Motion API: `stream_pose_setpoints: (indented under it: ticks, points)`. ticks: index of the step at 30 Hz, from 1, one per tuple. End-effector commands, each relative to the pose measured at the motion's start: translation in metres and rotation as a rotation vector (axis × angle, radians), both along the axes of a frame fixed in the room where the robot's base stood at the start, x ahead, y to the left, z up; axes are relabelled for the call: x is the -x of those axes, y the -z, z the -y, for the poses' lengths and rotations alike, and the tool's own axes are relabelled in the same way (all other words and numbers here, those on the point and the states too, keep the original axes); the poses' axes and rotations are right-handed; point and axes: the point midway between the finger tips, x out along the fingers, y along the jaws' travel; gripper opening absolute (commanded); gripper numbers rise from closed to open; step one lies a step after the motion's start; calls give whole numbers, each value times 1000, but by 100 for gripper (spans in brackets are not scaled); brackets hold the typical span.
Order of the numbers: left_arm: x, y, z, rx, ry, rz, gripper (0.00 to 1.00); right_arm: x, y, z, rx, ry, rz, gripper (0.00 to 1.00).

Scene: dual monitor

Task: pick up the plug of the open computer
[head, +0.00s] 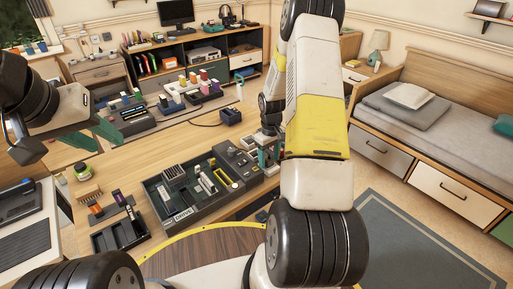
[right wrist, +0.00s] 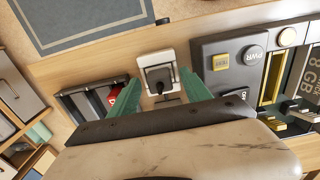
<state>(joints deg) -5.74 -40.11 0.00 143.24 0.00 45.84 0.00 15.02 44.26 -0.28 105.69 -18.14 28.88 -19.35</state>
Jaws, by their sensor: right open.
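The open computer (head: 185,212) is a dark case on the wooden table, with its inner parts exposed. Its grey panel with PWR and TEST buttons (right wrist: 228,60) shows in the right wrist view. Beside that panel is a white-framed socket block (right wrist: 170,57) with a dark grey plug (right wrist: 158,76) in or on it. My right gripper (right wrist: 160,90) is open, its teal fingers on either side of the plug and apart from it. In the head view the right gripper (head: 270,152) is partly hidden by my arm. My left gripper (head: 92,137) appears open and empty above the table's left side.
A dark tray with a red item (right wrist: 100,97) lies beside the socket. A dark block with a cable (head: 230,117) stands farther back. The bed (head: 430,125) is at the right.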

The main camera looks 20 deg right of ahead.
Motion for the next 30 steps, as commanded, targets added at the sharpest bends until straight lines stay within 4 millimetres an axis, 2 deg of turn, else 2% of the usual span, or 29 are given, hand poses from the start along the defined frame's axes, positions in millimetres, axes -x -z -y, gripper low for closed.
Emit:
stream_pose_setpoints:
  ticks: [3, 9, 18, 30]
  points:
    - [0, 0, 0, 0, 0, 0, 36, 0, 7, 0, 1, 0, 1, 56]
    - [0, 0, 0, 0, 0, 0, 36, 0, 6, 0, 1, 0, 1, 56]
    - [0, 0, 0, 0, 0, 0, 36, -1, 6, 0, 1, 0, 1, 0]
    - [0, 0, 0, 0, 0, 0, 36, -1, 1, 0, 1, 1, 4, 0]
